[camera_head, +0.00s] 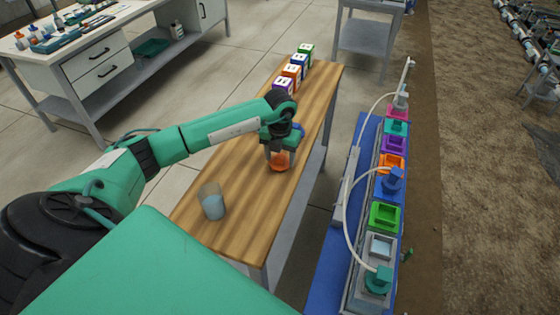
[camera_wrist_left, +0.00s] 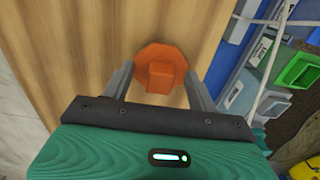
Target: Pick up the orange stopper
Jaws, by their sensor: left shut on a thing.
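The orange stopper (camera_head: 279,161) is at the wooden table's top, near the middle of its length. In the left wrist view the stopper (camera_wrist_left: 163,70) shows an eight-sided flange with a square block on it. My left gripper (camera_head: 279,157) points down over it, with its fingers on either side of the stopper. In the left wrist view the left gripper (camera_wrist_left: 160,85) is shut on the stopper. I cannot tell whether the stopper touches the table. My right gripper is not in view.
A clear cup (camera_head: 212,201) stands on the wooden table (camera_head: 250,225) nearer me. Several labelled coloured blocks (camera_head: 293,70) line its far end. Right of the table is a blue skid (camera_head: 325,270) with coloured square sockets (camera_head: 384,216) and white hoses. A workbench (camera_head: 100,60) is at the back left.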

